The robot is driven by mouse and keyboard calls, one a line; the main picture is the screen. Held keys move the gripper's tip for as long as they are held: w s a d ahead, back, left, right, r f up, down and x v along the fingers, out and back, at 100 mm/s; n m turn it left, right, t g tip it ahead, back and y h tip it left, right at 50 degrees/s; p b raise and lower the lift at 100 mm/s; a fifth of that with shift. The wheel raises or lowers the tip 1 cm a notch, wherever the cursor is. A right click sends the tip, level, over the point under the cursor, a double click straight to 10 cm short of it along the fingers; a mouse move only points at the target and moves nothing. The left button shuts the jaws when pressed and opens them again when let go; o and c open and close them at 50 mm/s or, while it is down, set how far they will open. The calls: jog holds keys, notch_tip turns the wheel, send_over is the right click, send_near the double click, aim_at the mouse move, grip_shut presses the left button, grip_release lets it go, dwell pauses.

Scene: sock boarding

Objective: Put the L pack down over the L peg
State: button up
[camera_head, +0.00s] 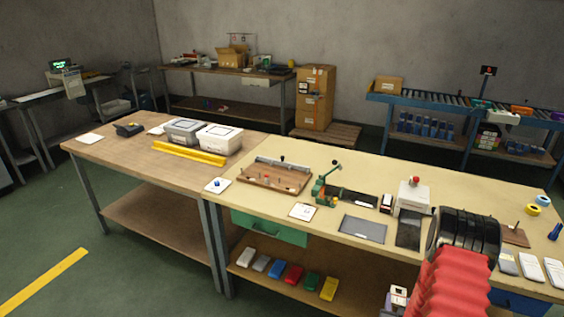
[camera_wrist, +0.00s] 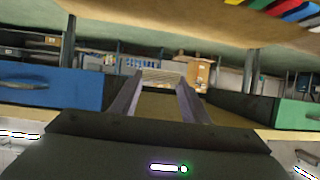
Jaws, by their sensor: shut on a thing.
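In the wrist view, my gripper (camera_wrist: 161,77) has its two grey fingers converging on a pale, striped thing (camera_wrist: 162,77) between their tips. I take this to be the L pack, but it is small and blurred and no letter can be read. In the head view, the gripper and what it holds are hidden behind my own dark wrist and red arm. A small wooden board (camera_head: 517,239) with a short upright stands just right of my wrist, partly hidden. I cannot make out which peg is the L peg.
The cream bench (camera_head: 290,158) holds a wooden tray (camera_head: 262,186), a green hand press (camera_head: 323,191), a white box with a red button (camera_head: 412,196) and tape rolls (camera_head: 533,211). White packs (camera_head: 530,268) lie at the right front. Coloured packs (camera_head: 293,274) lie on the lower shelf.

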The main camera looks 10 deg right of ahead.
jog(key=w+a+r+n+y, duration=0.2)
jog(key=w+a+r+y, duration=0.1)
jog(key=a+r, duration=1.1)
jog(key=w+a+r+n+t+y, duration=0.1)
jog(key=w+a+r+n+y, duration=0.2)
jog(key=a+r, duration=1.2)
jog(key=w, duration=0.3)
jog(key=shift+w+r+t, duration=0.25)
jog(key=shift+w+t, duration=0.05)
jog(key=s+f, duration=0.5)
jog(key=f, duration=0.1)
jog(key=shift+f, duration=0.15)
